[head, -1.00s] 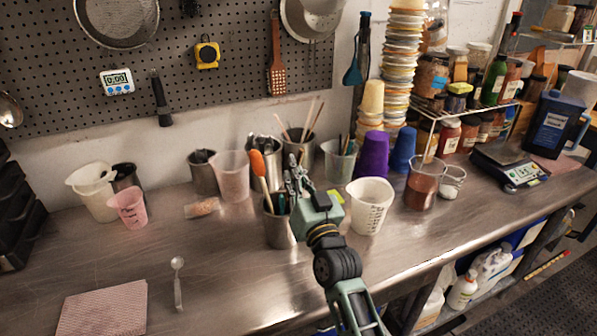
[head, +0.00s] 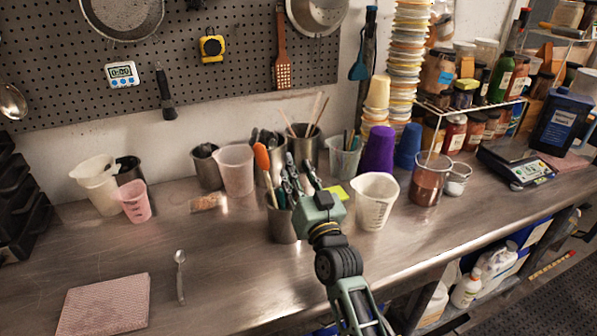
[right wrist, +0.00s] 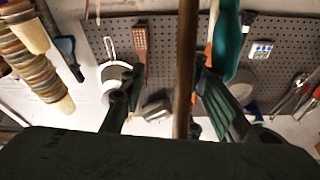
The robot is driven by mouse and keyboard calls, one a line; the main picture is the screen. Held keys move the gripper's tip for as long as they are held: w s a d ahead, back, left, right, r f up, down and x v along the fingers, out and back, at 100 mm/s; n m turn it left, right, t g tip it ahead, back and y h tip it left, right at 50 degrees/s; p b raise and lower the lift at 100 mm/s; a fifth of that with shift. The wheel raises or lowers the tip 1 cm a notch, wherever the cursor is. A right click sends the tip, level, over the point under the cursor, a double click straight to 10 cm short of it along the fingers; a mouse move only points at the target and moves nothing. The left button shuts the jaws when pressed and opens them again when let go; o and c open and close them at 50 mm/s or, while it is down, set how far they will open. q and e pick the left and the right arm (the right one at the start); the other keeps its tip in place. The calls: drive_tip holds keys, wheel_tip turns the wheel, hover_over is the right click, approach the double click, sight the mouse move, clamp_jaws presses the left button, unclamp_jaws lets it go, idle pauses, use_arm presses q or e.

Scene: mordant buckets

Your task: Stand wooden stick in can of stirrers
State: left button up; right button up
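The front metal can (head: 282,224) stands on the steel bench. An orange-headed stirrer (head: 262,160) and teal handles stick up from it. My right gripper (head: 301,163) is just above and beside this can, its fingers apart. In the right wrist view a brown wooden stick (right wrist: 186,65) runs between the spread fingers, nearer the right-hand one. A gap shows on its left, and I cannot see it gripped. A teal handle (right wrist: 227,40) is close beside that finger. The stick's lower end is hidden, so I cannot tell whether it rests in the can. My left gripper is out of view.
A white measuring cup (head: 375,203) stands just right of the gripper. Behind are a can with pale sticks (head: 304,145) and a pink translucent beaker (head: 236,172). A spoon (head: 180,275) and folded cloth (head: 104,305) lie front left. The bench's front middle is clear.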

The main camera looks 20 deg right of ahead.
drive_tip(key=shift+r, duration=0.1)
wheel_tip(320, 180, up, 10)
idle(0.4)
drive_tip(key=shift+f, duration=0.2)
idle(0.5)
